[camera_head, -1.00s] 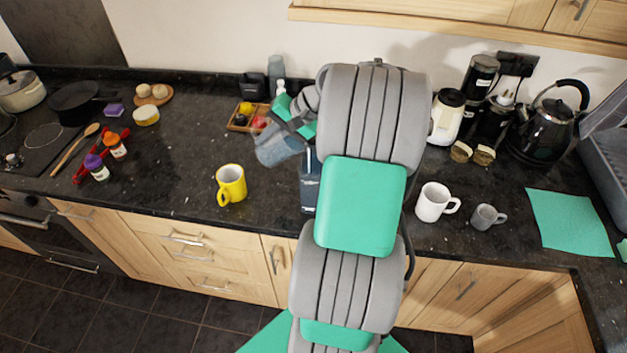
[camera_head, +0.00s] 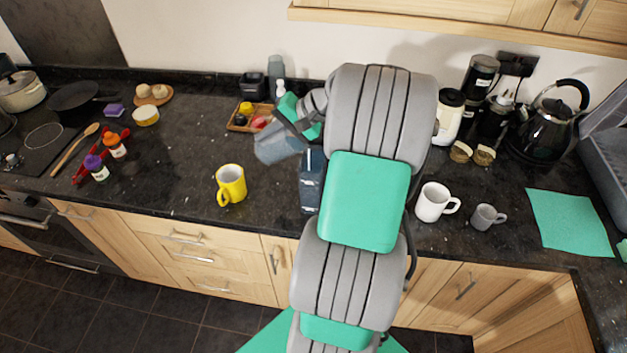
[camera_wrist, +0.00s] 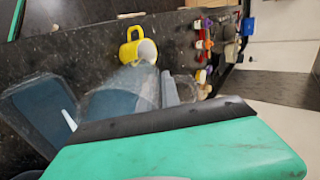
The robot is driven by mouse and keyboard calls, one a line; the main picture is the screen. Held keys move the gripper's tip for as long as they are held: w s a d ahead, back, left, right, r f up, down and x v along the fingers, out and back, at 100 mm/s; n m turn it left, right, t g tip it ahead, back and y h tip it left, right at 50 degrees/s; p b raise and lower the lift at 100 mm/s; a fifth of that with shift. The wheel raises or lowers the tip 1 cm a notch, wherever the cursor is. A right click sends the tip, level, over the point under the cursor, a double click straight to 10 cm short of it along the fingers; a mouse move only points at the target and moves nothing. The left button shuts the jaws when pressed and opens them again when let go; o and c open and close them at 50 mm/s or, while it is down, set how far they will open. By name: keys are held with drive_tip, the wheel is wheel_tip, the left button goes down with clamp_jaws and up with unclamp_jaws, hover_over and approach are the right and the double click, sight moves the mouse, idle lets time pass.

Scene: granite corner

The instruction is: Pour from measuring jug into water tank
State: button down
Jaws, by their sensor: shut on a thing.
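The measuring jug (camera_head: 277,146) is clear and bluish. My gripper (camera_head: 300,127) is shut on it and holds it tilted above the worktop, left of the water tank. The jug also shows in the wrist view (camera_wrist: 122,98), in front of the green gripper body. The water tank (camera_head: 311,184) is a dark blue-grey see-through box standing on the worktop, partly hidden by my arm. In the wrist view the tank (camera_wrist: 38,108) is at the left, close beside the jug. I cannot tell whether liquid is leaving the jug.
A yellow mug (camera_head: 231,184) stands to the left of the tank. A wooden tray (camera_head: 248,118) with small items and a bottle (camera_head: 277,75) are behind the jug. A white mug (camera_head: 434,202) and a grey cup (camera_head: 486,217) stand right of my arm. Worktop between yellow mug and spice rack is clear.

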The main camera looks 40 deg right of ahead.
drive_tip(key=shift+r, duration=0.1)
idle(0.4)
drive_tip(key=shift+s+d+r+t, duration=0.1)
drive_tip(key=shift+r+t, duration=0.1)
drive_tip(key=shift+t, duration=0.2)
idle(0.4)
drive_tip(key=shift+s+r+t+y, duration=0.1)
drive_tip(key=shift+r+t+y, duration=0.2)
drive_tip(key=shift+y, duration=0.2)
drive_tip(key=shift+s+d, duration=0.1)
drive_tip(key=shift+d+r+t, duration=0.1)
drive_tip(key=shift+r+t, duration=0.15)
drive_tip(key=shift+t, duration=0.05)
idle(0.4)
